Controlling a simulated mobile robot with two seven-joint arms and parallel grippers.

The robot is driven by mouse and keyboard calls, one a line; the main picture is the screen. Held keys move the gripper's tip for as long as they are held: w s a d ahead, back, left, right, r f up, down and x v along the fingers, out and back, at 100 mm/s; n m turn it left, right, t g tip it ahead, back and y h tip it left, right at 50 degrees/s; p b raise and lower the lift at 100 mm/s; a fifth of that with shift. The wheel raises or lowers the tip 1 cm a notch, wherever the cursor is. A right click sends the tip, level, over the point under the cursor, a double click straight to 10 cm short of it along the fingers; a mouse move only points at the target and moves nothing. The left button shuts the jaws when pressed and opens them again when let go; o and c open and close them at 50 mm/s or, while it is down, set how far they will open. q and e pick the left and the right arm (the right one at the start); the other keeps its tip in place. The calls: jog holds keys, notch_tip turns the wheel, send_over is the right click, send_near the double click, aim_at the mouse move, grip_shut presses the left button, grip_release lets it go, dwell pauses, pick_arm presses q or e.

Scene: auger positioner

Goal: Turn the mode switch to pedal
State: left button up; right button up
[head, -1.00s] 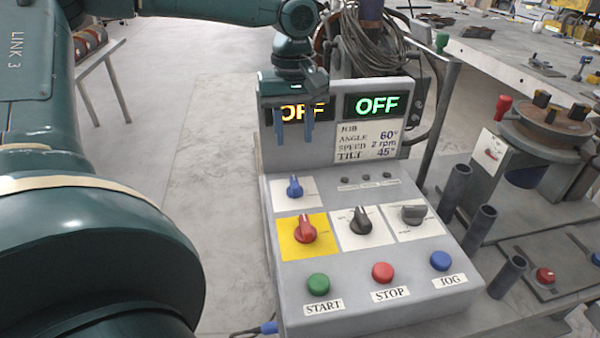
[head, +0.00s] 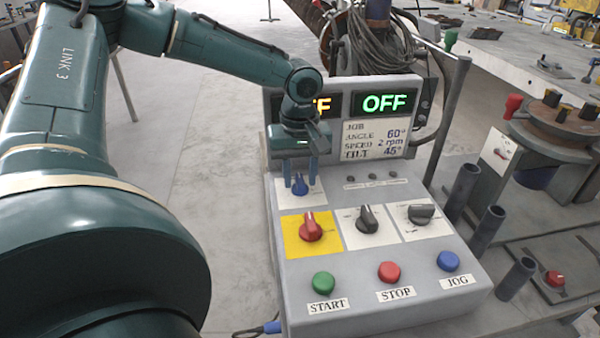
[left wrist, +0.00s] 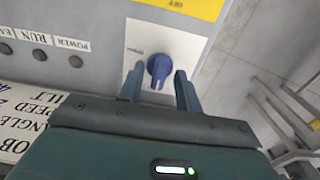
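The grey control box (head: 282,262) carries several knobs. A blue knob (head: 299,187) on a white plate sits at the upper left. A red knob (head: 311,228) is on a yellow plate. A black knob (head: 367,219) and a dark grey knob (head: 421,214) are to its right. The small knob labels are not readable, so I cannot tell which is the mode switch. My left gripper (head: 299,178) points down at the blue knob, open. In the left wrist view its fingers (left wrist: 159,72) straddle the blue knob (left wrist: 159,66), with gaps showing on both sides. My right gripper is out of view.
Green START (head: 323,284), red STOP (head: 388,271) and blue JOG (head: 448,261) buttons line the box front. The green OFF display (head: 384,103) stands behind; my arm partly covers the orange one. Pipe pieces (head: 487,228) stand to the right.

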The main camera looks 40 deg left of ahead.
pick_arm(q)
grip_shut()
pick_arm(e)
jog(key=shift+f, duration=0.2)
pick_arm(q)
jog(key=shift+m, duration=0.3)
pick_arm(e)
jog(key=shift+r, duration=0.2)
pick_arm(q)
jog(key=shift+r+m+p, duration=0.15)
jog(key=shift+m+p, duration=0.55)
jog(key=shift+m, duration=0.2)
jog(key=m+p, duration=0.1)
jog(key=m, duration=0.3)
jog(key=shift+p, duration=0.3)
jog(key=m+p, duration=0.1)
jog(key=m, duration=0.7)
jog(key=shift+m+p, duration=0.35)
jog(key=shift+m, duration=1.35)
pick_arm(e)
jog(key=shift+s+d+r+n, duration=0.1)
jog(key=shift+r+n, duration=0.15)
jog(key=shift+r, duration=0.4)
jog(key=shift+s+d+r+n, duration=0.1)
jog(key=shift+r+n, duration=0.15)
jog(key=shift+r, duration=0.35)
